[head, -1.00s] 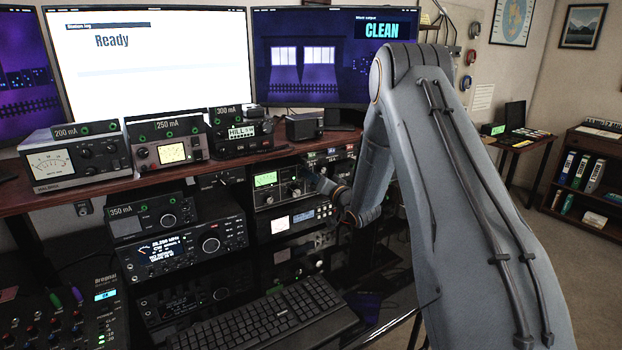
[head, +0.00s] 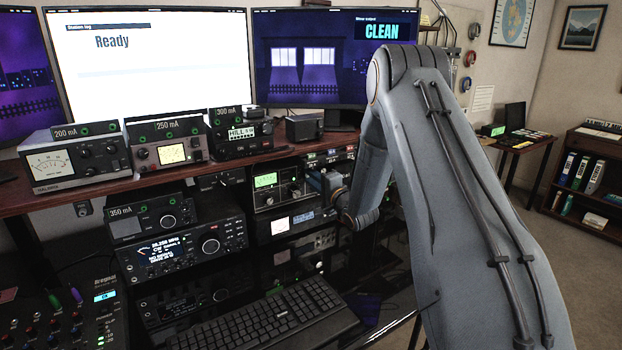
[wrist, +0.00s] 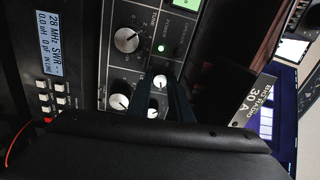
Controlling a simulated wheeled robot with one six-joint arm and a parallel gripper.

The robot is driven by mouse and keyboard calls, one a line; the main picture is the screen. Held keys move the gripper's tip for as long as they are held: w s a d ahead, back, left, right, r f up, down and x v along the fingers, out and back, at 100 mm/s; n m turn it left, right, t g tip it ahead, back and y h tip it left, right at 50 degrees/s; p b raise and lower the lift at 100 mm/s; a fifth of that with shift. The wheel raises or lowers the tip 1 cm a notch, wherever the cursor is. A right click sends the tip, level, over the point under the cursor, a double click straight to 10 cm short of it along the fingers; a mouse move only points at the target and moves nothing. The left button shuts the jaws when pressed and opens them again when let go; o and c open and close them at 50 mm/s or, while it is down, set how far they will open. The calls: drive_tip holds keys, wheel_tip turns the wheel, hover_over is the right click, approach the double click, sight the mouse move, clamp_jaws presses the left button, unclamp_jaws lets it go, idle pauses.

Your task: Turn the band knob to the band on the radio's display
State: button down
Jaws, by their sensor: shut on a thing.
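The radio (head: 180,250) stands at the left of the lower shelf. Its lit display (head: 163,250) reads about 28.200 MHz, in small blurred text. The tuner panel (head: 268,200) with a green screen stands to its right. In the wrist view the panel is turned on its side, with a large dark knob (wrist: 127,40) and several small pale knobs. My gripper (wrist: 158,85) is at the panel, with one dark finger on each side of a small pale knob (wrist: 160,80), and is shut on it. Another pale knob (wrist: 118,101) is outside the fingers. The knob labels are too small to read.
A tuner display (wrist: 47,45) in the wrist view reads 28 MHz SWR. A keyboard (head: 265,325) lies below the panel. Other equipment crowds the shelves.

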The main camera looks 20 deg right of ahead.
drive_tip(key=shift+m, duration=0.5)
drive_tip(key=c, duration=1.6)
unclamp_jaws()
drive_tip(key=shift+s, duration=0.1)
drive_tip(key=b+v, duration=0.1)
drive_tip(key=v, duration=0.6)
drive_tip(key=shift+s+d+b, duration=0.15)
drive_tip(key=shift+s+b, duration=0.15)
